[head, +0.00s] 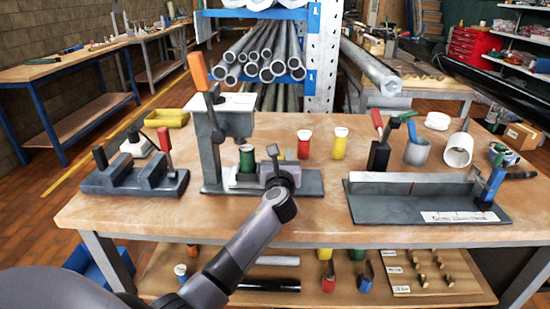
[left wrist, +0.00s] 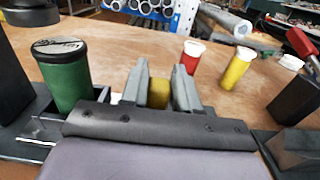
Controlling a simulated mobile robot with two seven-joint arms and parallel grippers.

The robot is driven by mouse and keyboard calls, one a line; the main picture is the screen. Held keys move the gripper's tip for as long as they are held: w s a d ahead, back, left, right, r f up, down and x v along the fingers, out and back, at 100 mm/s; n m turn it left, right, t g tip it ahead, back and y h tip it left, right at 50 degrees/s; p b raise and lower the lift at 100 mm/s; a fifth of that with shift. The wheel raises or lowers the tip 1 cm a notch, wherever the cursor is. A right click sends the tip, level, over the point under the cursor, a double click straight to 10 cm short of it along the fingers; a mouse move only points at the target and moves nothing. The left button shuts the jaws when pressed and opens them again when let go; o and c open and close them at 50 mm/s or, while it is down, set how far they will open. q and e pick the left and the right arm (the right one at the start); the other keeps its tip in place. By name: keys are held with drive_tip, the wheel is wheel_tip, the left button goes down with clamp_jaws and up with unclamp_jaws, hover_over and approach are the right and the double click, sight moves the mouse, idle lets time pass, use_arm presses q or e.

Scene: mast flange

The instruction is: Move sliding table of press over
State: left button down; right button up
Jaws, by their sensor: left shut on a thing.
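The press (head: 211,140) is a grey frame with an orange-tipped lever, standing on the workbench. Its sliding table (head: 245,183) is a low pale slide at the press's base. A green cylinder (head: 247,158) with a dark top sits on it under the press head; in the left wrist view the cylinder (left wrist: 64,78) stands left of my fingers. My left gripper (head: 276,172) is at the right side of the slide. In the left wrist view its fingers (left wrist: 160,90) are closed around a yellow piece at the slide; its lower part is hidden. My right gripper is out of view.
A red bottle (head: 304,144) and a yellow bottle (head: 340,143) stand behind my gripper. A dark vice-like block (head: 135,178) is at left. A grey fixture (head: 425,198) with a label is at right. Bare wood lies between press and fixture.

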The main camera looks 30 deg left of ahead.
use_arm(q)
drive_tip(key=w+d+b, duration=0.1)
drive_tip(key=d, duration=0.1)
drive_tip(key=w+d, duration=0.2)
drive_tip(key=d, duration=0.1)
drive_tip(key=w+d+b, duration=0.1)
drive_tip(key=w+d, duration=0.1)
drive_tip(key=d, duration=0.1)
drive_tip(key=shift+d+f+b, duration=0.1)
drive_tip(key=shift+d+b, duration=0.1)
drive_tip(key=shift+b, duration=0.15)
drive_tip(key=shift+w+d, duration=0.2)
drive_tip(key=shift+d, duration=0.1)
drive_tip(key=c, duration=0.9)
unclamp_jaws()
drive_tip(key=shift+d, duration=0.1)
drive_tip(key=shift+p+v, duration=0.55)
drive_tip(key=shift+v, duration=3)
